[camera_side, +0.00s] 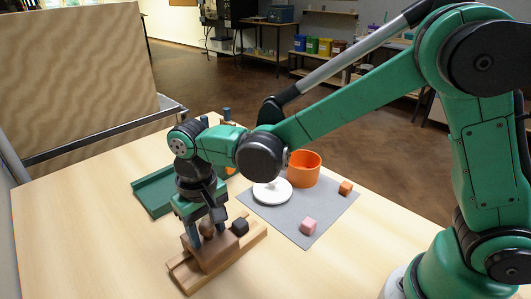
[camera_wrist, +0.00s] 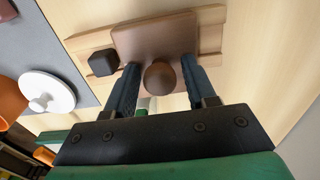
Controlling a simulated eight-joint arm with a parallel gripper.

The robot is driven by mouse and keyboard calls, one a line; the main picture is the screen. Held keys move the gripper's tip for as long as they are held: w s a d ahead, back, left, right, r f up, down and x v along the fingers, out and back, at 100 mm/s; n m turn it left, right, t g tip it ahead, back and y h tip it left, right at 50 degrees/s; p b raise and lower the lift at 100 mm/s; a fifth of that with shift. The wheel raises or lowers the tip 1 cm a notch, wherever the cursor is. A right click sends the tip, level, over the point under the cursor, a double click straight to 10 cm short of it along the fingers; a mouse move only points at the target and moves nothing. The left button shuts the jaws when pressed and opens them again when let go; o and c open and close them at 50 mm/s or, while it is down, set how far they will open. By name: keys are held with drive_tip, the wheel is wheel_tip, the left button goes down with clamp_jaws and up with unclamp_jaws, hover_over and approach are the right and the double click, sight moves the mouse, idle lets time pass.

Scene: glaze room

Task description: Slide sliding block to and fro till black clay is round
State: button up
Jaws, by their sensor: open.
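The sliding block (camera_side: 216,256) is a brown wooden plate with a round knob (camera_wrist: 160,76), sitting on a wooden track board (camera_side: 258,236). The black clay (camera_side: 240,226) is a dark, angular lump on the board, beside the block; in the wrist view the clay (camera_wrist: 103,62) lies left of the block (camera_wrist: 150,36) and looks flat-sided, not round. My gripper (camera_side: 208,228) points down over the block. In the wrist view its two blue fingers (camera_wrist: 160,68) stand open on either side of the knob, with gaps visible.
A green tray (camera_side: 150,196) lies behind my gripper. The table's front is clear.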

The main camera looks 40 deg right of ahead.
sight(239, 222)
drive_tip(key=shift+w+d+f, duration=0.1)
drive_tip(key=shift+d+f, duration=0.05)
drive_tip(key=shift+d, duration=0.55)
drive_tip(key=shift+d+f, duration=0.1)
drive_tip(key=shift+d, duration=0.6)
drive_tip(key=shift+d, duration=1.95)
drive_tip(key=shift+a, duration=2.9)
drive_tip(key=shift+a+f, duration=0.1)
drive_tip(key=shift+a, duration=1.85)
drive_tip(key=shift+d, duration=3)
